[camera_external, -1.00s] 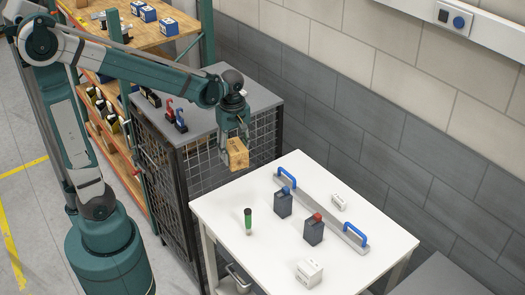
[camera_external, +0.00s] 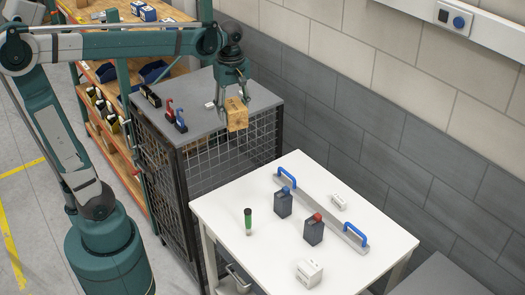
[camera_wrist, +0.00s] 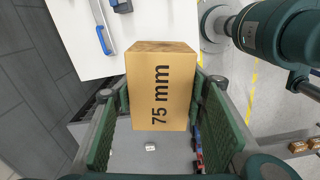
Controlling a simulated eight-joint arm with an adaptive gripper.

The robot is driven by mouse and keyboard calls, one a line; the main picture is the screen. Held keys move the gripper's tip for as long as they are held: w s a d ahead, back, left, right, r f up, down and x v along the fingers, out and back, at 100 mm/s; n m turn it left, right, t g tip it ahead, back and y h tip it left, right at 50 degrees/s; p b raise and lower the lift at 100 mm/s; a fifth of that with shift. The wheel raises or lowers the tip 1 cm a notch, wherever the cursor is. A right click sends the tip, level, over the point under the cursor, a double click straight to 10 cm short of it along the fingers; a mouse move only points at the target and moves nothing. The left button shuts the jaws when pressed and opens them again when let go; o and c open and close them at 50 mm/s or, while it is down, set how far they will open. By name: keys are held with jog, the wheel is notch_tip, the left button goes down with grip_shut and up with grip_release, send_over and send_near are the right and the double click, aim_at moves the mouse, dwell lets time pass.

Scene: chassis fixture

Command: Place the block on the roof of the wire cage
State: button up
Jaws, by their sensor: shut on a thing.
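The wooden block (camera_external: 237,114) is held in my gripper (camera_external: 235,95). In the wrist view the block (camera_wrist: 161,88) shows a "75 mm" marking and sits between the two green finger pads of my gripper (camera_wrist: 163,105). The wire cage (camera_external: 230,150) has dark mesh sides and a flat grey roof (camera_external: 200,92). In the external view the block overlaps the right front part of the roof, above it; the exact height gap cannot be told. In the wrist view the grey roof (camera_wrist: 165,161) shows below the block.
On the roof stand a red-handled item (camera_external: 170,110), a blue-handled item (camera_external: 180,122), a black item (camera_external: 150,95) and a small white piece (camera_external: 210,104). The white table (camera_external: 300,235) in front holds bottles and a blue-handled bar. A shelf (camera_external: 125,155) stands left of the cage.

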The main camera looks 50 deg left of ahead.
jog(key=w+a+r+n+p, duration=0.1)
jog(key=w+a+p, duration=0.1)
jog(key=w+a, duration=0.8)
jog(key=w+a+r+p, duration=0.15)
jog(key=w+a, duration=0.55)
jog(key=a, duration=0.8)
jog(key=w+a+f+p, duration=0.1)
jog(key=w+a, duration=0.1)
jog(key=a, duration=0.8)
jog(key=w+a+f+p, duration=0.1)
jog(key=a+f+p, duration=0.1)
jog(key=a, duration=0.8)
jog(key=shift+n, duration=0.4)
notch_tip(320, 180, down, 5)
jog(key=shift+w+a+r, duration=0.1)
jog(key=shift+a, duration=0.05)
jog(key=shift+f, duration=2.95)
jog(key=shift+f, duration=0.15)
jog(key=shift+f, duration=1.95)
